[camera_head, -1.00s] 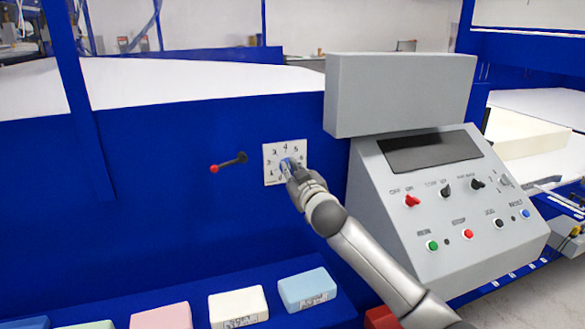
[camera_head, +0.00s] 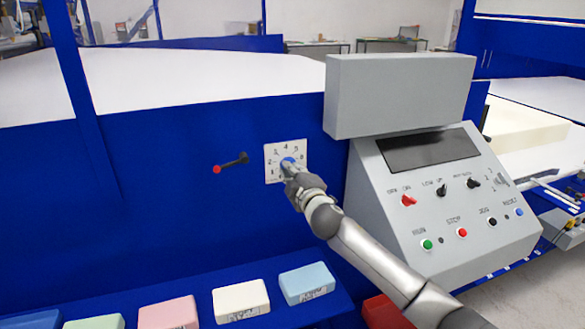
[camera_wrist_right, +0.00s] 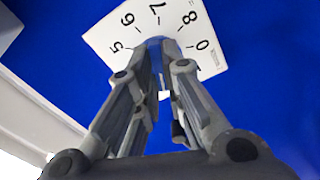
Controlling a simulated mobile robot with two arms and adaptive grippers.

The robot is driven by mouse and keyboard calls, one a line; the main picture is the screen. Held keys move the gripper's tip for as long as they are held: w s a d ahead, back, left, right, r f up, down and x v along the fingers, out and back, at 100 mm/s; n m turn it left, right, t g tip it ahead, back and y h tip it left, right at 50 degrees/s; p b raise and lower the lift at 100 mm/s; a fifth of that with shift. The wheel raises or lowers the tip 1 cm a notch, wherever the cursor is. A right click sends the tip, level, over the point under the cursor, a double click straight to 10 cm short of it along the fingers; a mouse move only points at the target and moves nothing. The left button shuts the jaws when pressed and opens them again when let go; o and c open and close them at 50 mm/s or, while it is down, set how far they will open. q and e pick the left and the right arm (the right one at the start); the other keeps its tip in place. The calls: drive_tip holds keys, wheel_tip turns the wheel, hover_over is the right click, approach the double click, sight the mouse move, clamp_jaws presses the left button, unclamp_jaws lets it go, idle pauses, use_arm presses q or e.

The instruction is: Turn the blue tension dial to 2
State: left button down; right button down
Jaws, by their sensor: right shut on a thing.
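The blue tension dial (camera_head: 287,162) sits on a square white number plate (camera_head: 270,174) on the blue machine front, left of the grey console. My right gripper (camera_head: 289,169) reaches it from the lower right and is shut on the dial. In the right wrist view the two fingers (camera_wrist_right: 159,52) close around the blue dial (camera_wrist_right: 153,47), against the plate (camera_wrist_right: 112,38). Numerals 5, 6, 7, 8 and 0 show there. The fingers hide much of the dial, and I cannot read its setting. My left gripper is not in view.
A black lever with a red knob (camera_head: 217,169) sticks out left of the dial. The grey console (camera_head: 395,222) with switches and buttons stands close on the right of my arm. Several coloured foam blocks, such as a white one (camera_head: 240,300), lie on the ledge below.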

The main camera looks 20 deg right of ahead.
drive_tip(key=shift+n+p, duration=0.3)
drive_tip(key=shift+n, duration=0.6)
drive_tip(key=c, duration=1.5)
unclamp_jaws()
drive_tip(key=shift+c, duration=0.2)
drive_tip(key=s, duration=1.2)
drive_tip(key=shift+d, duration=0.15)
drive_tip(key=shift+f, duration=0.1)
